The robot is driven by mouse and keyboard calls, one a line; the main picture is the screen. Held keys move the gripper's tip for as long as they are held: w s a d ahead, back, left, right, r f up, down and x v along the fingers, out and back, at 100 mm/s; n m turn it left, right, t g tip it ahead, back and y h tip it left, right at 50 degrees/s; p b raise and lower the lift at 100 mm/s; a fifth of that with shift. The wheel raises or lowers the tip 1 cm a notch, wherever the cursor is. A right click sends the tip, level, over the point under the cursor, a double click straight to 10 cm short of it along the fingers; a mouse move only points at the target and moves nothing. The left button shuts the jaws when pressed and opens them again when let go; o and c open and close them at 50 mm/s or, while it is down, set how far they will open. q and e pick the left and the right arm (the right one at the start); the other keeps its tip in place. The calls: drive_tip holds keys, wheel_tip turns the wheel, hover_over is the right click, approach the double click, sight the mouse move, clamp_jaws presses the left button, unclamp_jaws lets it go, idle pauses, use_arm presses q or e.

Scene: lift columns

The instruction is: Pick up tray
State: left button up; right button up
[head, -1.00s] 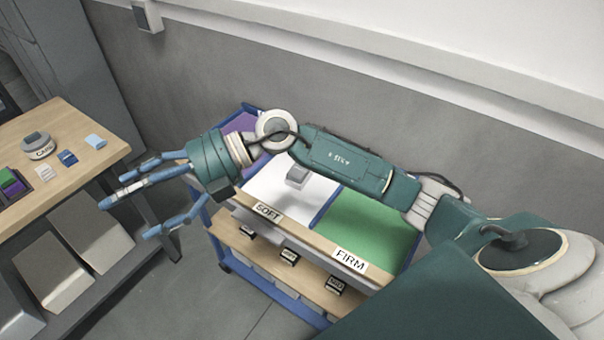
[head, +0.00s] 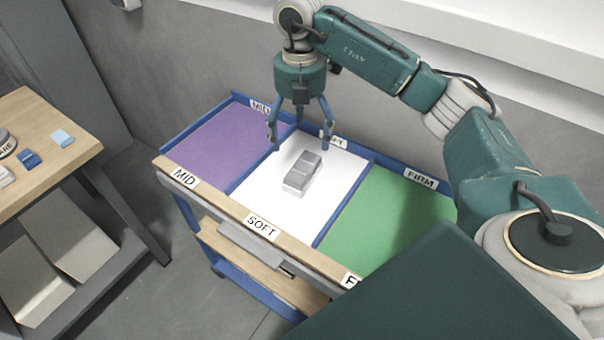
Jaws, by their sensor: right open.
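A small grey segmented object (head: 302,174) lies on the white SOFT section (head: 262,178) of the cart top; I cannot tell whether it is a tray. My right gripper (head: 300,142) points down above the back part of the white section, fingers spread apart and empty. In the picture it is just above the grey object and apart from it. The dark tray with green and purple pieces, seen earlier on the wooden table, is outside the view now. My left gripper is not in view.
The blue-framed cart has a purple MID section (head: 222,150) and a green FIRM section (head: 385,222), both bare where visible. The wooden table (head: 40,122) at left holds small blue and white items. A grey wall (head: 190,65) stands behind the cart.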

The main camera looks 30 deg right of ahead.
sight(299, 165)
drive_tip(key=f, duration=0.2)
drive_tip(key=shift+w+d+f+b, duration=0.2)
drive_tip(key=shift+w+f+b, duration=0.05)
drive_tip(key=shift+f+b, duration=0.1)
wheel_tip(299, 165, down, 4)
drive_tip(key=shift+r+p, duration=0.2)
drive_tip(key=shift+p, duration=0.2)
drive_tip(key=shift+a+f, duration=0.1)
drive_tip(key=shift+f, duration=0.35)
wheel_tip(299, 165, down, 5)
drive_tip(key=shift+a+r+p, duration=0.1)
drive_tip(key=shift+a+p, duration=0.05)
drive_tip(key=shift+p, duration=0.9)
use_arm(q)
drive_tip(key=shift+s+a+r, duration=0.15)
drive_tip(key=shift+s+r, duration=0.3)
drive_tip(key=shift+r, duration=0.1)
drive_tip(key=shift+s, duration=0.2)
use_arm(e)
drive_tip(key=c, duration=1.3)
